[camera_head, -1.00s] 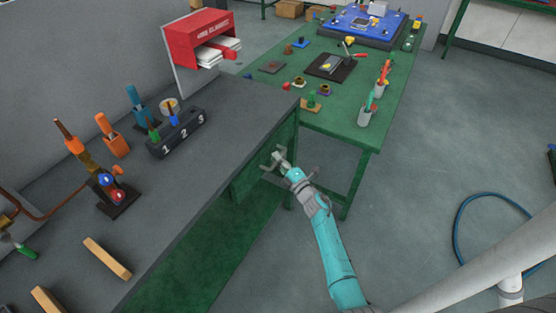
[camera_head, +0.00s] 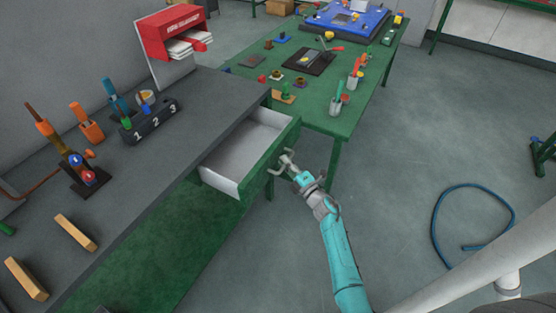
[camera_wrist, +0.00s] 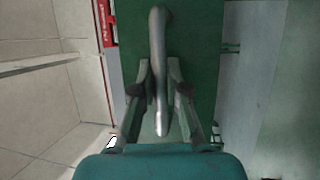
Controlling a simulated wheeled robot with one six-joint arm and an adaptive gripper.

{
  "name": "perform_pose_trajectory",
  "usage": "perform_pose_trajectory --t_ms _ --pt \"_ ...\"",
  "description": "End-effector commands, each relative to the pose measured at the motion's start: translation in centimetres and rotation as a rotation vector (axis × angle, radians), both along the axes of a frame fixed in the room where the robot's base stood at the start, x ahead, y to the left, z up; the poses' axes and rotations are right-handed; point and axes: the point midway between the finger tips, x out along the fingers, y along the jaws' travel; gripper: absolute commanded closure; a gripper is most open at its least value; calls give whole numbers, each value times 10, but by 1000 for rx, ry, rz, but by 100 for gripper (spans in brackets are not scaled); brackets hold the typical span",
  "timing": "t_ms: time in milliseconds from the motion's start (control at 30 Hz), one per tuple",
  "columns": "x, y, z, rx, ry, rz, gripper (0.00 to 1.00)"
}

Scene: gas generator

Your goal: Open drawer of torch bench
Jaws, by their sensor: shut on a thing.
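The torch bench (camera_head: 120,190) has a dark grey top and a green front. Its drawer (camera_head: 245,150) is pulled well out, and its pale grey inside looks empty. My gripper (camera_head: 285,165) is at the drawer's green front, on the metal bar handle. In the wrist view the handle (camera_wrist: 158,70) runs between the two fingers of my gripper (camera_wrist: 160,105), which are closed around it. The green drawer front (camera_wrist: 205,50) lies behind the handle.
A numbered block (camera_head: 150,120) and a torch stand (camera_head: 82,170) are on the bench top. A green table (camera_head: 320,110) with small items stands beyond the drawer. A blue hose (camera_head: 437,235) lies on the floor at right.

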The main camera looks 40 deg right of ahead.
Motion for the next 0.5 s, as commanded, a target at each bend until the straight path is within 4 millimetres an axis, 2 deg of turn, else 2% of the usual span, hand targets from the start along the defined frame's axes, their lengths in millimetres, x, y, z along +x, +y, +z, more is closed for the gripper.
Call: perform_pose_trajectory --t_ms 33,233,400,500 --pt "-12 -5 -2 1 2 -5 100" --pt "-53 -19 -2 1 2 -4 100" --pt "-76 -27 -2 2 2 -3 100" --pt "-83 -30 -1 0 2 -1 100"
